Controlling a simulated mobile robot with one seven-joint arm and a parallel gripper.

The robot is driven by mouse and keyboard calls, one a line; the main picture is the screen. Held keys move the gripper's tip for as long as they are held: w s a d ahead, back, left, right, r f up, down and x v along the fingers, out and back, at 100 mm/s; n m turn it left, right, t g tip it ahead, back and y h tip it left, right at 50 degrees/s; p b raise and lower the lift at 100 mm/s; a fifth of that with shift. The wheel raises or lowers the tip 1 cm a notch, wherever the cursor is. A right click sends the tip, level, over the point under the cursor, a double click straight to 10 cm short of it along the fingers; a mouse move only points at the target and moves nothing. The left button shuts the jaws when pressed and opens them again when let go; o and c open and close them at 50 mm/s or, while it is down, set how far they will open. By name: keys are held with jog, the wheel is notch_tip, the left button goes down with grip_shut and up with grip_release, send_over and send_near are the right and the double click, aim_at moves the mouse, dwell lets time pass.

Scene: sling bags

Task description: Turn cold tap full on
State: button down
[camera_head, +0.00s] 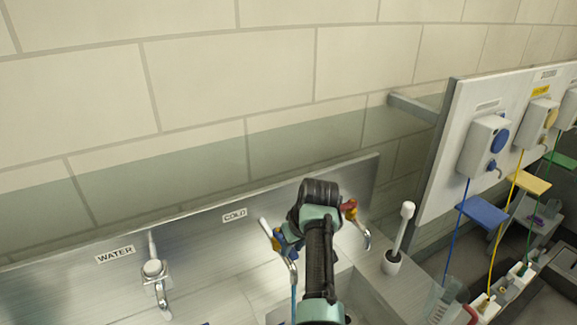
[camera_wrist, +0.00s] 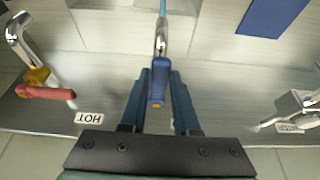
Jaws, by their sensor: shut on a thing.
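The cold tap (camera_head: 292,265) is a chrome spout under the COLD label (camera_head: 235,215), partly hidden by my arm in the head view. In the wrist view its blue handle (camera_wrist: 157,88) with a yellow end lies between the two blue fingers of my gripper (camera_wrist: 160,95). My gripper is shut on this handle. A thin light-blue stream (camera_head: 293,303) shows below the spout; it also shows at the top of the wrist view (camera_wrist: 163,8). The contact of the fingers is hard to see in the head view.
The red-handled hot tap (camera_head: 352,212) is close on the right, near its HOT label (camera_wrist: 88,117). A WATER tap (camera_head: 155,275) stands at the left. A white brush in a holder (camera_head: 392,263) is right of the sink. A panel with coloured cords stands further right.

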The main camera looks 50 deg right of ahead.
jog(key=shift+d, duration=0.15)
dwell(0.3)
jog(key=c, duration=0.6)
grip_release()
jog(key=shift+c, duration=0.2)
jog(key=shift+r, duration=0.1)
jog(key=b+v, duration=0.3)
jog(key=v, duration=1)
jog(key=shift+s, duration=0.2)
